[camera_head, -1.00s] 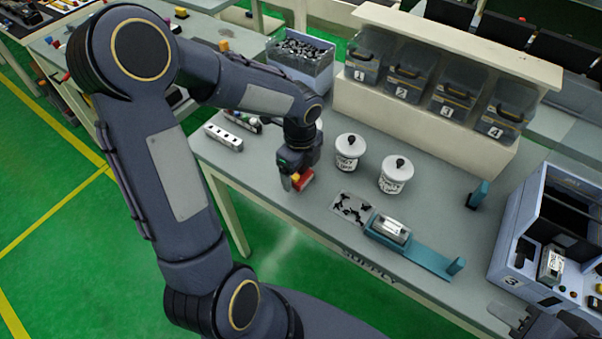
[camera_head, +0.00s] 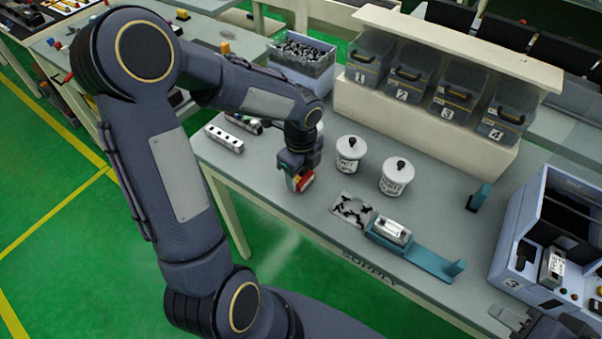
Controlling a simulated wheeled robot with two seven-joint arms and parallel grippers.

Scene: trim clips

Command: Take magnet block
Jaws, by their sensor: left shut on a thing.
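A small red block with a pale edge, which looks like the magnet block (camera_head: 306,182), is at the fingertips of my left gripper (camera_head: 299,179). The gripper points down over the left part of the grey table and is shut on the block. The fingers partly hide the block, and I cannot tell whether it touches the table. Part of my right gripper (camera_head: 540,326) shows at the bottom right edge, and its fingertips are not clear.
Two white lidded pots (camera_head: 350,155) stand right of the gripper. A plate with black pieces (camera_head: 351,210) and a teal fixture (camera_head: 425,258) lie nearer the front. Numbered bins (camera_head: 452,103) stand behind. A white holed block (camera_head: 224,139) lies left.

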